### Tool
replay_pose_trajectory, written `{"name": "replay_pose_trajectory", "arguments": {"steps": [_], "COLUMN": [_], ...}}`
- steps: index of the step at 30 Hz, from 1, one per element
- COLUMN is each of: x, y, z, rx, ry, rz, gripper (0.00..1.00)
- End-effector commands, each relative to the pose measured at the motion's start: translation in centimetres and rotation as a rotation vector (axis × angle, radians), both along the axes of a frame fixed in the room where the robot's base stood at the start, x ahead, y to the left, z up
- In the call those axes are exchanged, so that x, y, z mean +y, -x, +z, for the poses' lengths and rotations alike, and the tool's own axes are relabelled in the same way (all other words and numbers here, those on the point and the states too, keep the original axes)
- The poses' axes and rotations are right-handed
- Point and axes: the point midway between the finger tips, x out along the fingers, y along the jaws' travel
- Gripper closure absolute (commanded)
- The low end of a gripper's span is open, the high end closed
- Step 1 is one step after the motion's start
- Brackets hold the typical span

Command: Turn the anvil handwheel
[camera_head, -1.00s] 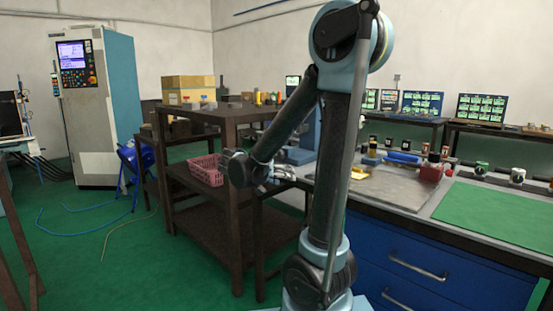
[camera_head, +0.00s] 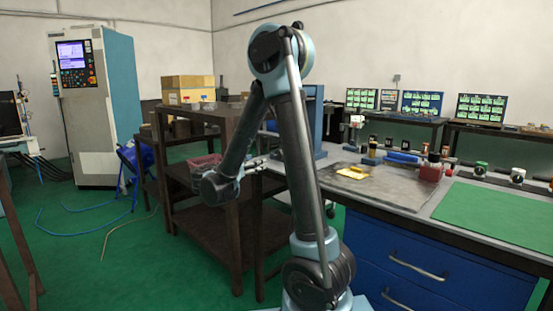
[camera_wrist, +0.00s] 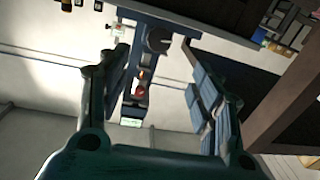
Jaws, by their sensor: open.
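A blue upright machine (camera_head: 315,122) stands on the grey bench, partly hidden behind my arm. In the wrist view a blue frame (camera_wrist: 133,62) shows between my fingers. It carries a dark round part (camera_wrist: 158,40), which may be the anvil handwheel; I cannot tell for sure. Small orange-red parts (camera_wrist: 140,82) sit on the same frame. My gripper (camera_head: 262,162) is open and empty, left of the blue machine and apart from it. Its two fingers also show spread in the wrist view (camera_wrist: 160,90).
A dark wooden shelf table (camera_head: 238,122) with a pink basket (camera_head: 206,160) stands close beside my gripper. The bench holds a grey mat (camera_head: 400,190), a yellow piece (camera_head: 353,172), a red block (camera_head: 430,170) and a green mat (camera_head: 500,217). Green floor is open at left.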

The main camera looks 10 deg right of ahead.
Motion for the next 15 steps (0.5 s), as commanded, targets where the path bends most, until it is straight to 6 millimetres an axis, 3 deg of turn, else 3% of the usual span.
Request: {"name": "replay_pose_trajectory", "arguments": {"steps": [15], "x": [-5.8], "y": [-5.0], "z": [0.0], "rx": [0.001], "ry": [0.0], "rz": [-0.003], "gripper": [0.41]}}
